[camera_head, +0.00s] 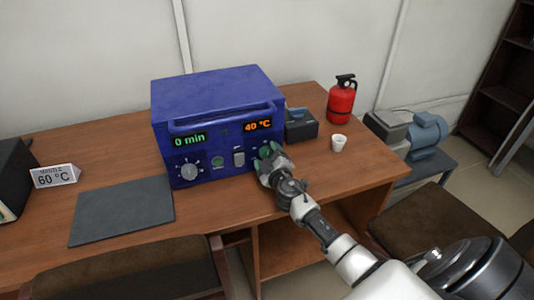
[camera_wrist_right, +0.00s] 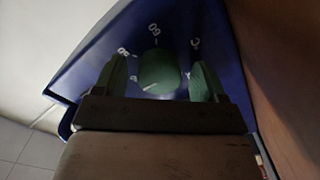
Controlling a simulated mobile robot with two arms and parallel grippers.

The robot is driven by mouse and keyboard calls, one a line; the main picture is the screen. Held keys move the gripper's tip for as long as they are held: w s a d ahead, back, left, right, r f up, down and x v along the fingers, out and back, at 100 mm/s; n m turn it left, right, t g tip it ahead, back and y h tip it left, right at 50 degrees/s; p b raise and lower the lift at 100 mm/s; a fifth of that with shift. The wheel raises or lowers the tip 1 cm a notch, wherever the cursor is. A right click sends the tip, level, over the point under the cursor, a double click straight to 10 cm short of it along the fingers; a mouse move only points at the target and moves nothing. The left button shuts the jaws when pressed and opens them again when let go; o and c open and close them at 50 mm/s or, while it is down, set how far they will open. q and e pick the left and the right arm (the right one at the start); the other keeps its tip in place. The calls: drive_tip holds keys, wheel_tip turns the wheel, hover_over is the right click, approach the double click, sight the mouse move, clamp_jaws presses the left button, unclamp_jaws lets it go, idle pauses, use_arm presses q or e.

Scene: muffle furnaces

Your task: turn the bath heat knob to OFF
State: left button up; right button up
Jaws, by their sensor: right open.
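The blue bath unit (camera_head: 215,85) stands on the wooden desk, its front showing "0 min" at the left and "40 °C" at the right. My right gripper (camera_head: 270,153) is at the lower right of the front panel, under the 40 °C display, and covers most of the knob there in the head view. In the right wrist view the round heat knob (camera_wrist_right: 158,70) sits between the two open green fingers, with gaps visible on both sides. Scale marks, one reading 60, surround it. A white line shows on the knob's lower left. My left gripper is not in view.
A left dial (camera_head: 190,171) and a switch (camera_head: 238,157) share the panel. A dark mat (camera_head: 122,211) and a "60 °C" sign (camera_head: 55,176) lie to the left. A white cup (camera_head: 338,143), a dark box (camera_head: 301,125) and a red extinguisher (camera_head: 341,101) stand to the right.

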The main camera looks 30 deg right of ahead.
drive_tip(key=shift+s+r, duration=0.1)
drive_tip(key=shift+c, duration=2.3)
drive_tip(key=c, duration=0.5)
drive_tip(key=shift+o, duration=0.2)
drive_tip(key=n, duration=0.6)
drive_tip(key=shift+b, duration=0.3)
drive_tip(key=n, duration=0.4)
drive_tip(key=shift+n, duration=0.3)
drive_tip(key=n+p, duration=0.1)
drive_tip(key=n, duration=0.5)
drive_tip(key=shift+r, duration=0.1)
drive_tip(key=n+p, duration=0.1)
drive_tip(key=n, duration=0.2)
drive_tip(key=shift+n, duration=0.4)
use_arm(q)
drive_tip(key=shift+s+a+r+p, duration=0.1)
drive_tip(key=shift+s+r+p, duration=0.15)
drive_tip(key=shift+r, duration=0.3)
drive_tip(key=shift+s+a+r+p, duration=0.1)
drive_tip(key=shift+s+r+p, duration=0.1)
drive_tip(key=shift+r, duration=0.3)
use_arm(e)
drive_tip(key=shift+n, duration=1.8)
